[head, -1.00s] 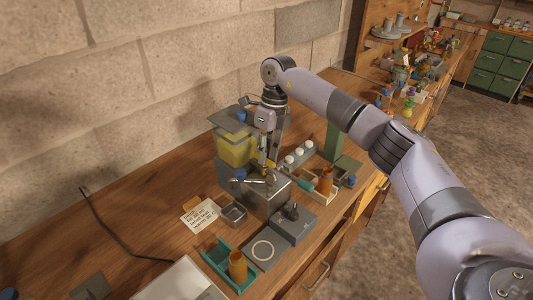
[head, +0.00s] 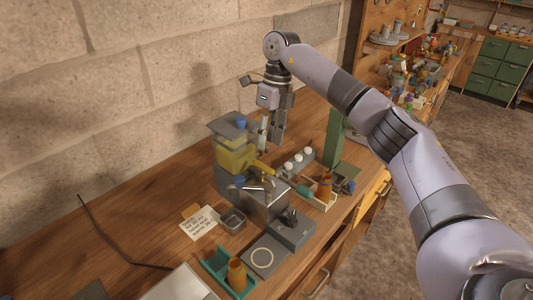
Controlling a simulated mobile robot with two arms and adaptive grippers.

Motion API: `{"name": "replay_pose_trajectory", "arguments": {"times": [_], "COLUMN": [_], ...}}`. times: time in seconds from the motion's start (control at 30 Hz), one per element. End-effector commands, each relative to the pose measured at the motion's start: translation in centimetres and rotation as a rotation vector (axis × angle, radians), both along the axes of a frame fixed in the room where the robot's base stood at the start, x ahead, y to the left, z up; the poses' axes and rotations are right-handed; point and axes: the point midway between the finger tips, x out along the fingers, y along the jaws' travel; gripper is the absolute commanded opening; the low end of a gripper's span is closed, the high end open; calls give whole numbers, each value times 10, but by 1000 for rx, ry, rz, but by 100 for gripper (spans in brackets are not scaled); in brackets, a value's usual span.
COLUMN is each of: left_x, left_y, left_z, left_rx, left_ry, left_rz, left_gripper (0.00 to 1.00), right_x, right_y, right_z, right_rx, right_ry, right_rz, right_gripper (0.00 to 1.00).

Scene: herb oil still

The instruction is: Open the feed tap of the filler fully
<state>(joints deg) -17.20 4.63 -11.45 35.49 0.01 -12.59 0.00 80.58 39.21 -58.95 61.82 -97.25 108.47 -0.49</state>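The filler stands against the wall side of the bench, with a yellow tank (head: 233,156) under a grey lid and a grey metal box (head: 263,203) at its front. A yellow lever (head: 263,168), which looks like the feed tap handle, sticks out to the right from the tank's lower side. How far it is turned is too small to tell. My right gripper (head: 277,145) points down above and to the right of the lever, apart from it. Its fingers overlap in this view, so its opening is unclear. My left gripper is out of view.
A written card (head: 198,222) and small grey tray (head: 232,221) lie in front of the filler. A teal holder with an amber bottle (head: 236,273) is at the front. Another amber bottle (head: 325,186), a rack of white-topped items (head: 298,161) and a green post (head: 332,138) stand right.

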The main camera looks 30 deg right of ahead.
Motion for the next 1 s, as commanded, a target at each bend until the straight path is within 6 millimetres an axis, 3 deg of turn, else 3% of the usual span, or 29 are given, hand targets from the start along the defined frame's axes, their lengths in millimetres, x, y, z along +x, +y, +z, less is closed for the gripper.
{"name": "replay_pose_trajectory", "arguments": {"times": [0.1, 0.3, 1.0], "left_x": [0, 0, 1], "left_y": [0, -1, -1], "left_z": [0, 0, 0], "left_rx": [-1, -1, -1], "left_ry": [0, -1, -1], "left_rz": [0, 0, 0], "left_gripper": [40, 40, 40], "right_x": [2, 3, 4], "right_y": [-4, -8, -9], "right_z": [24, 45, 48], "right_rx": [1, 1, 1], "right_ry": [-2, 0, 1], "right_rz": [0, 0, 0], "right_gripper": [35, 35, 35]}}
